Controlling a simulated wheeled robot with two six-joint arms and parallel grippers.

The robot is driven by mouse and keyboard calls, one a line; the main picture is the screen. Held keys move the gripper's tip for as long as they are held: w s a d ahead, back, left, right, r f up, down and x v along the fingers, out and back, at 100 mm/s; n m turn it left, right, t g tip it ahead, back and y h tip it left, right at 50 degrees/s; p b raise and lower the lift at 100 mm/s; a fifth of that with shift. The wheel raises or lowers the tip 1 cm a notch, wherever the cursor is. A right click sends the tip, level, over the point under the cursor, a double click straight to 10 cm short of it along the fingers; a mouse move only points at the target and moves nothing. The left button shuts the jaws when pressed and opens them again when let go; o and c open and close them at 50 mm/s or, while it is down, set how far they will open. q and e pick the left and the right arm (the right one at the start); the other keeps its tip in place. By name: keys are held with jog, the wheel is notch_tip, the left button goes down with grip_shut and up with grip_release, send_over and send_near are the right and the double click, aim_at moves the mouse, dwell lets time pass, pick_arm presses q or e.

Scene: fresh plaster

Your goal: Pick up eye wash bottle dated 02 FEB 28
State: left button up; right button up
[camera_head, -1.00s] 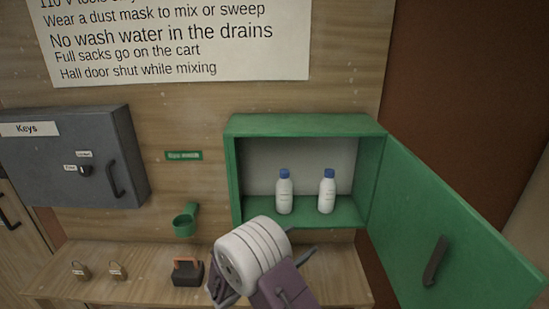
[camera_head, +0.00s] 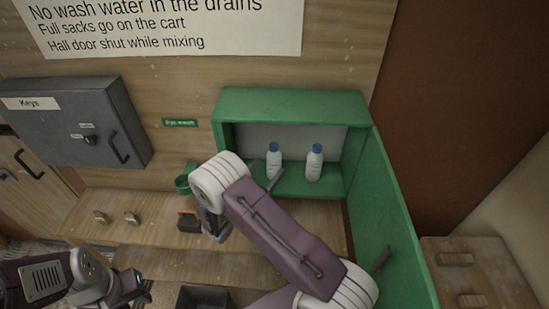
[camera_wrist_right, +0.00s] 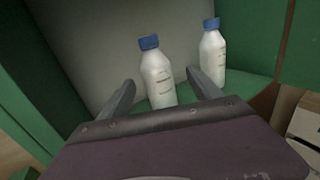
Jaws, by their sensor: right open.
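Two white bottles with blue caps stand upright in the open green cabinet. The left bottle (camera_head: 273,165) also shows in the right wrist view (camera_wrist_right: 158,82), and the right bottle (camera_head: 314,164) shows there too (camera_wrist_right: 212,55). Their label print is too small to read. My right gripper (camera_wrist_right: 162,95) is open in front of the left bottle, its fingers to either side of that bottle's lower part, with nothing gripped. In the head view its fingers (camera_head: 264,176) are partly hidden by my arm. My left gripper (camera_head: 132,284) is low at the left; its jaws are unclear.
The green cabinet (camera_head: 290,103) has its door (camera_head: 388,215) swung open at the right. A grey key box (camera_head: 65,120) hangs at the left. A green scoop (camera_head: 184,180) and padlocks (camera_head: 101,217) are near the wooden shelf. A dark bin (camera_head: 203,297) is below.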

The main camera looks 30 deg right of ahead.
aim_at(270, 162)
jog(key=shift+w+d, duration=0.2)
jog(key=shift+d, duration=0.2)
jog(key=p, duration=0.1)
jog(key=w+d+p, duration=0.1)
jog(key=shift+w+d+r+p, duration=0.2)
jog(key=shift+w+d+p, duration=0.05)
jog(key=shift+p, duration=0.1)
jog(key=shift+w+d+f+p, duration=0.15)
jog(key=shift+w+d+p, duration=0.05)
jog(key=shift+w+d, duration=0.2)
jog(key=shift+w+d+f+p, duration=0.15)
jog(key=shift+w+d, duration=0.1)
jog(key=shift+d, duration=0.25)
jog(key=shift+w+d+f, duration=0.2)
jog(key=shift+d+f, duration=0.05)
jog(key=shift+d, duration=0.1)
jog(key=shift+s+a+r, duration=0.1)
jog(key=shift+a+r, duration=0.05)
jog(key=shift+a, duration=0.1)
jog(key=c, duration=1.1)
grip_shut()
pick_arm(q)
notch_tip(270, 162, up, 4)
jog(key=shift+a+f, duration=0.1)
jog(key=shift+f, duration=0.05)
